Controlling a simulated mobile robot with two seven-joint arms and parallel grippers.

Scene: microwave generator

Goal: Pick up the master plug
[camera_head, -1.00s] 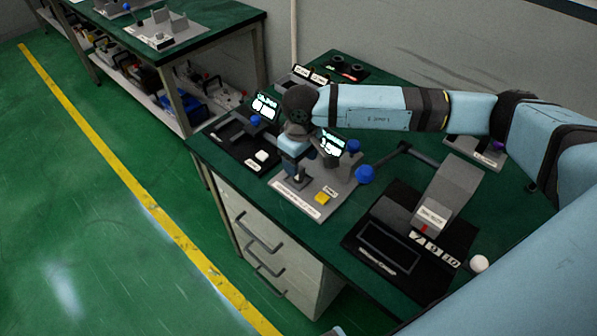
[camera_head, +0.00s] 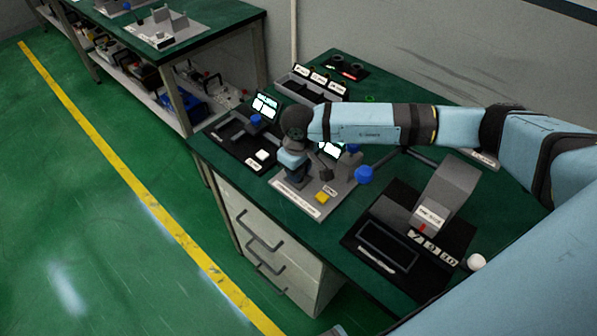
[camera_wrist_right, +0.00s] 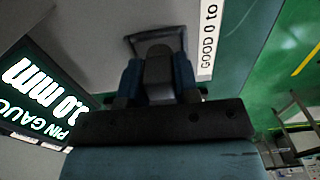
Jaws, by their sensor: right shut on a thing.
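My right gripper (camera_head: 298,181) points down over a grey fixture plate (camera_head: 325,200) with a screen and a blue knob. In the right wrist view, its two fingers (camera_wrist_right: 160,82) are shut on a dark grey block-like piece (camera_wrist_right: 158,68), which I take to be the master plug. A dark frame-like shape lies just beyond the piece. I cannot tell whether the piece still touches the plate. In the head view the gripper hides the piece. My left gripper is not in view.
A lit pin gauge screen (camera_wrist_right: 35,100) is close to the right gripper. A yellow button (camera_head: 321,197) and a blue knob (camera_head: 364,174) are near it. A black station with a grey sloped block (camera_head: 446,190) stands to the right. The green bench top (camera_head: 225,133) ends at the left.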

